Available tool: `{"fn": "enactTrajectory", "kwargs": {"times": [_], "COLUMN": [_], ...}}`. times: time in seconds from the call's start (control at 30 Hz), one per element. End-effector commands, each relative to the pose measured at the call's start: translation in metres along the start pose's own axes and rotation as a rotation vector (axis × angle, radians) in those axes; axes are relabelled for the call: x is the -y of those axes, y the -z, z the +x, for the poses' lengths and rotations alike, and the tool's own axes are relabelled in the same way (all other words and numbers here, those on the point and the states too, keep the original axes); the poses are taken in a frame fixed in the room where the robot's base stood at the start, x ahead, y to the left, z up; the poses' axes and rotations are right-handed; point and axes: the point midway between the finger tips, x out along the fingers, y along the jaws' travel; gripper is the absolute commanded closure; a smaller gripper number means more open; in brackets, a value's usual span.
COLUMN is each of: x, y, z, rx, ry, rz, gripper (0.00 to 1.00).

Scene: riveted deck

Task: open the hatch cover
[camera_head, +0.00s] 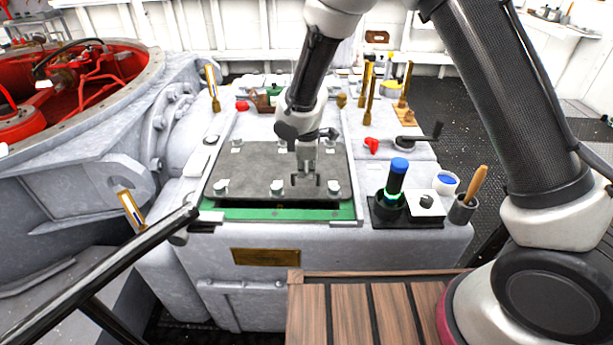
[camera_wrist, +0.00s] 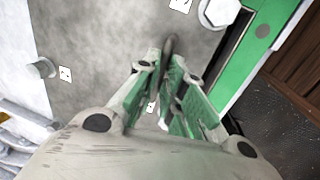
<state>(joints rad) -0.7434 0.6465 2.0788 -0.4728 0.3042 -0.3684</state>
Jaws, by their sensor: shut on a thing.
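The hatch cover (camera_head: 248,170) is a flat dark grey plate with bolts along its edges, on top of the light grey housing. It also shows in the wrist view (camera_wrist: 85,35). A green rim (camera_head: 285,214) runs along its front, with a narrow dark gap between plate and rim. My gripper (camera_head: 307,168) points down at the front right part of the cover. In the wrist view its green-padded fingers (camera_wrist: 175,95) are closed around a dark curved handle (camera_wrist: 168,52). The fingers partly hide the handle and the plate beneath.
Brass-coloured upright rods (camera_head: 370,95) stand behind the cover. To the right are a blue-topped black cylinder (camera_head: 397,180), a crank handle (camera_head: 420,138) and a cup with a wooden-handled tool (camera_head: 464,208). A large round red-lined opening (camera_head: 75,75) lies left. A black rail (camera_head: 130,255) crosses the front left.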

Motion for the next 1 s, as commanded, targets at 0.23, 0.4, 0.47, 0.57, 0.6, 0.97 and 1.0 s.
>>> {"fn": "enactTrajectory", "kwargs": {"times": [0.23, 0.4, 0.47, 0.57, 0.6, 0.97, 1.0], "x": [-0.035, -0.036, -0.036, -0.036, -0.036, -0.035, -0.035], "y": [0.000, 0.000, 0.000, 0.000, 0.000, 0.000, 0.000], "z": [0.007, 0.007, 0.007, 0.007, 0.007, 0.007, 0.007], "rx": [-0.002, -0.002, -0.002, -0.002, -0.002, -0.002, -0.002], "ry": [0.001, 0.001, 0.001, 0.001, 0.001, 0.002, 0.002], "rz": [0.001, -0.001, -0.001, -0.001, -0.001, 0.000, 0.000], "gripper": [1.00, 1.00, 1.00, 0.84, 0.77, 0.68, 0.68]}}
